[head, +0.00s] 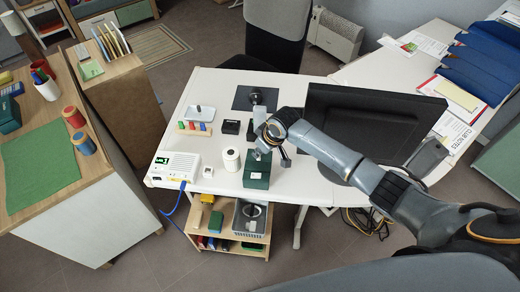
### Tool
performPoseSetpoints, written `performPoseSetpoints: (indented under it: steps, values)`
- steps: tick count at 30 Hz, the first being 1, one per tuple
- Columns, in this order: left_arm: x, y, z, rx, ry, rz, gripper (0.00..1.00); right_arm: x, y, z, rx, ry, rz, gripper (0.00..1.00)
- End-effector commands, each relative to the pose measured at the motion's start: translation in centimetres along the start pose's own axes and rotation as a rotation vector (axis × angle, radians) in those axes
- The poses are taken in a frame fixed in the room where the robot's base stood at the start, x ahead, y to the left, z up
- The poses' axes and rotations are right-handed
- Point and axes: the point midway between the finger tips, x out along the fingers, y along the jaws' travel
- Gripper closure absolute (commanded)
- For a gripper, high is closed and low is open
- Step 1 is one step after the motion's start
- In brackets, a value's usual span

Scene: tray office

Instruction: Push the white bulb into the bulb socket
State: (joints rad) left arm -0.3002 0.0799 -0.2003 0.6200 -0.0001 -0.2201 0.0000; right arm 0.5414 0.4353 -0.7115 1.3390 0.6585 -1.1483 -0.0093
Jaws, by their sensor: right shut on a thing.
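My right gripper (266,140) reaches in from the right and is shut, its fingers pointing down over a dark green box (256,174) near the desk's front edge. The thing in its jaws is mostly hidden by the fingers and too small to make out; it may be the white bulb. I cannot tell whether it touches the box. The bulb socket is not clearly seen; it may be on top of the green box, under the fingers. My left gripper is not in view.
On the white desk (212,92), a white roll (231,159) and a small black box (231,127) stand left of the gripper. A white device (174,168) is further left. A black monitor (365,130) stands right, close to my arm. A shelf (228,240) is below.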

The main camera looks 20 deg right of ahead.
Motion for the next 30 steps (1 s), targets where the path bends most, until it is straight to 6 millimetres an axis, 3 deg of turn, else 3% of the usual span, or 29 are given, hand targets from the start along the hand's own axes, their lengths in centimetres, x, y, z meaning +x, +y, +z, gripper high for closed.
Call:
performPoseSetpoints:
  steps: [30]
  values:
    - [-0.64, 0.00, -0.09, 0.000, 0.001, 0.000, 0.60, 0.02, -0.03, 0.04, 0.001, -0.001, -0.001, 0.98]
